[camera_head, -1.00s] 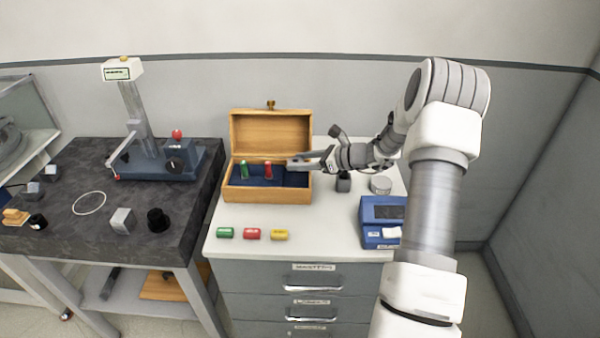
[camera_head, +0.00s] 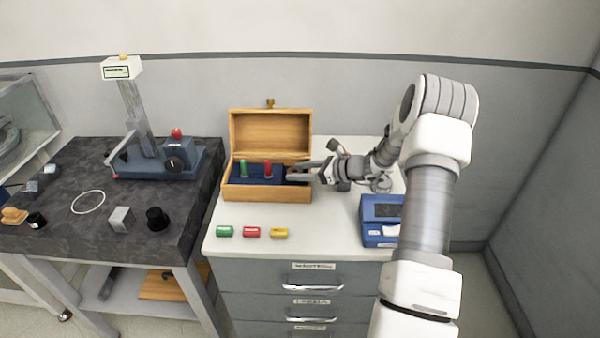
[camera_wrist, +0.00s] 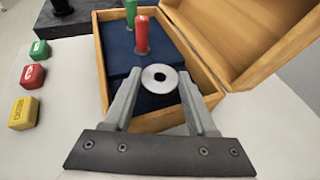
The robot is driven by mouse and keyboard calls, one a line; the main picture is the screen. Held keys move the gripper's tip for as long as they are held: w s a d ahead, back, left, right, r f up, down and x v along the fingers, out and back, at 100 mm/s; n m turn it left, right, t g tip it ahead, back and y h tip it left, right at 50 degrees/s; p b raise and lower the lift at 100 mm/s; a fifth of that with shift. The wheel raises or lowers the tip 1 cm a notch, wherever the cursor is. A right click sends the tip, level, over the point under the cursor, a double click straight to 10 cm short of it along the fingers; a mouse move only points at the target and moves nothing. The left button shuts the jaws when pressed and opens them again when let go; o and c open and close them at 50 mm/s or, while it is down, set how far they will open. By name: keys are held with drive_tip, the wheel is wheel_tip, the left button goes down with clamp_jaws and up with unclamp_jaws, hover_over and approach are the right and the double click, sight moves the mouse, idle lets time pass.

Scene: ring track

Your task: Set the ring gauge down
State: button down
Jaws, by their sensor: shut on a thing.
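The ring gauge (camera_wrist: 159,78) is a flat silver ring with a dark central hole, seen between the fingers in the wrist view. My gripper (camera_wrist: 157,80) is shut on it. In the head view my gripper (camera_head: 290,174) reaches from the right into the right part of the open wooden box (camera_head: 268,194). The ring is over the blue lining (camera_wrist: 119,66); I cannot tell whether it touches it. A green plug (camera_head: 243,168) and a red plug (camera_head: 268,169) stand upright in the blue lining, left of the gripper.
Green (camera_head: 224,231), red (camera_head: 251,232) and yellow (camera_head: 279,233) blocks lie in front of the box. A blue device (camera_head: 381,218) stands to the right. The raised lid (camera_head: 271,133) is behind the box. A dark granite table (camera_head: 95,222) is at the left.

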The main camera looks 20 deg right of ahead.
drive_tip(key=shift+s+f, duration=0.15)
drive_tip(key=shift+f, duration=0.4)
drive_tip(key=c, duration=0.7)
unclamp_jaws()
drive_tip(key=shift+o, duration=1.1)
drive_tip(key=shift+s+f, duration=0.15)
drive_tip(key=shift+f, duration=0.05)
drive_tip(key=shift+r+p, duration=0.4)
drive_tip(key=shift+r, duration=0.05)
drive_tip(key=shift+s+d+r, duration=0.1)
drive_tip(key=shift+d+r, duration=0.15)
drive_tip(key=v, duration=1.1)
drive_tip(key=shift+r, duration=0.45)
